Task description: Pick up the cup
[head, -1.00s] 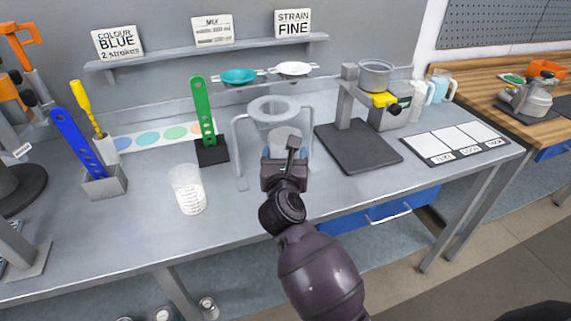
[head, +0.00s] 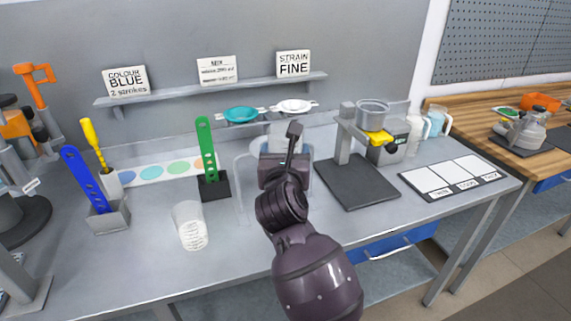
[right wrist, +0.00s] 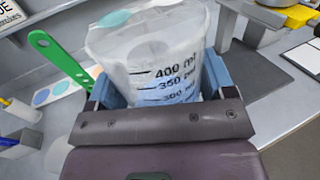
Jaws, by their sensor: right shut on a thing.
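In the right wrist view, the cup (right wrist: 150,65) sits between the blue finger pads (right wrist: 160,92), with black ml marks facing me. My left gripper is not in view.
A green slotted paddle (head: 206,150) and a blue one (head: 85,178) stand in holders on the left. A dark-based stand (head: 357,182) with a metal pot (head: 373,115) is on the right. Teal and white strainers (head: 240,115) are behind.

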